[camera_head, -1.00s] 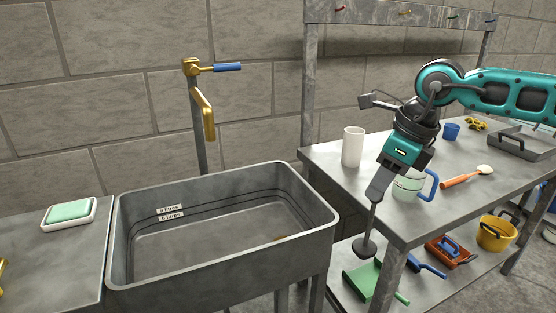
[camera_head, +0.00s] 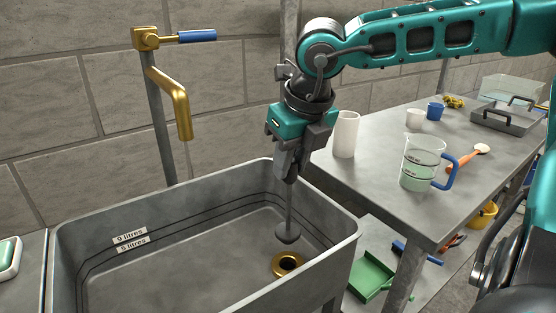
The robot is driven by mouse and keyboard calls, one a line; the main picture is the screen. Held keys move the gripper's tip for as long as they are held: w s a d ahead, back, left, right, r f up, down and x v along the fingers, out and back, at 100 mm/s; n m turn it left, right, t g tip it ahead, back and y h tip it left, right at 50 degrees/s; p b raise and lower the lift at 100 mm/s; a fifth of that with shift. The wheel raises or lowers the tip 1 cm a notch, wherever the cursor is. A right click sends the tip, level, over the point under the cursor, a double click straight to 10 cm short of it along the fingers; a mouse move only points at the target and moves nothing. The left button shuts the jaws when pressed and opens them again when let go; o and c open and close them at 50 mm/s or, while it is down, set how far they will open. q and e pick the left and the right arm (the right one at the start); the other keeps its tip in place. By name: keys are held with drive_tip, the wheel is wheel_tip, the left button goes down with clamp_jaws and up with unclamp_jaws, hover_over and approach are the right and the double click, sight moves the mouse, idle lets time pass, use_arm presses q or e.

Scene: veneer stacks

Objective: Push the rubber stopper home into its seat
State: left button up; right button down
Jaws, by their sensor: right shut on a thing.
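The dark rubber stopper (camera_head: 288,238) hangs at the lower end of a thin grey rod inside the sink (camera_head: 352,232). My right gripper (camera_head: 286,178) is shut on the upper part of this rod and points down over the sink's right end. The seat (camera_head: 287,263) is a brass ring with a dark hole in the sink floor. The stopper is above the seat, with a visible gap between them; it looks roughly in line with it. My left gripper is not in view.
A brass tap (camera_head: 178,98) with a blue lever (camera_head: 197,36) stands behind the sink. A metal table (camera_head: 385,205) at right holds a white cylinder (camera_head: 346,134) and a measuring jug (camera_head: 421,163) with a blue handle. A green dustpan (camera_head: 370,276) lies on the lower shelf.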

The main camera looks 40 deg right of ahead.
sight(295, 181)
drive_tip(key=shift+s+f, duration=0.15)
drive_tip(key=shift+f, duration=0.15)
drive_tip(key=shift+f+b, duration=0.3)
drive_tip(key=shift+f, duration=0.05)
drive_tip(key=shift+f+b, duration=0.3)
drive_tip(key=shift+f, duration=0.45)
wheel_tip(295, 181, down, 4)
drive_tip(key=b, duration=0.3)
drive_tip(key=shift+r, duration=0.25)
use_arm(q)
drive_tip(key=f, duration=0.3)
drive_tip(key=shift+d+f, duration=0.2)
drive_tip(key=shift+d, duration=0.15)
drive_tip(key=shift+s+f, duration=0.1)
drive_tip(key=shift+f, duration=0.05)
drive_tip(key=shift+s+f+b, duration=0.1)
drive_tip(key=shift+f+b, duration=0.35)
drive_tip(key=shift+b, duration=0.05)
